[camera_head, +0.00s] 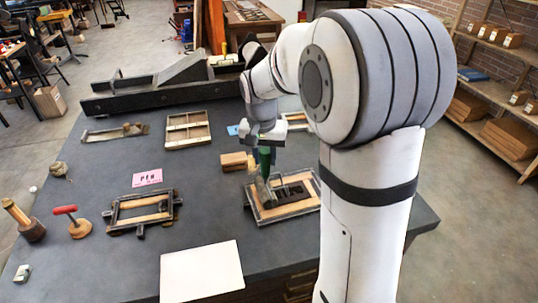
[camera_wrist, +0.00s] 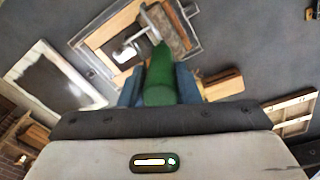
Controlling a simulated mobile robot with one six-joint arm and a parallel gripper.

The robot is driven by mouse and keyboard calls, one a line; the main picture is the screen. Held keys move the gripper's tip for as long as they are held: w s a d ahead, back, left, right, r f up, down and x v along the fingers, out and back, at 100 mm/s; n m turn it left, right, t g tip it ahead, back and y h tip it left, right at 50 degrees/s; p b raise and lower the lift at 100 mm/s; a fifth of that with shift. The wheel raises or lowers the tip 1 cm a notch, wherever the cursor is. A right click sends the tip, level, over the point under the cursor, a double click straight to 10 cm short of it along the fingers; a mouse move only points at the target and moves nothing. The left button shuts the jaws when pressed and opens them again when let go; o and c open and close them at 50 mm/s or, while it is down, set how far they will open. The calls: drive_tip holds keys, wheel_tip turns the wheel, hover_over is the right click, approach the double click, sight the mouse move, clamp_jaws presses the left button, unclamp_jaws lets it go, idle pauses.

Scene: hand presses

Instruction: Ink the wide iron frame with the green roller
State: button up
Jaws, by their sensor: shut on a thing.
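My gripper (camera_head: 266,146) is shut on the upright green handle (camera_wrist: 158,82) of the roller, seen between its two blue-grey fingers in the wrist view. The roller's head (camera_wrist: 168,28) is below the gripper, over a grey-rimmed frame with a wooden inside (camera_head: 306,207). In the head view the roller head (camera_head: 261,191) is at the left part of this frame, beside dark shapes inside it. I cannot tell whether it touches them. Another dark iron frame with wooden bars (camera_head: 142,211) lies to the left, apart from the roller.
Small wooden blocks (camera_head: 234,161) lie close to the gripper. A wooden tray (camera_head: 187,130) and a long dark press (camera_head: 150,94) are behind.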

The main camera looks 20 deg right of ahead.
drive_tip(key=shift+r, duration=0.1)
drive_tip(key=shift+r+p, duration=1.85)
drive_tip(key=shift+r, duration=0.65)
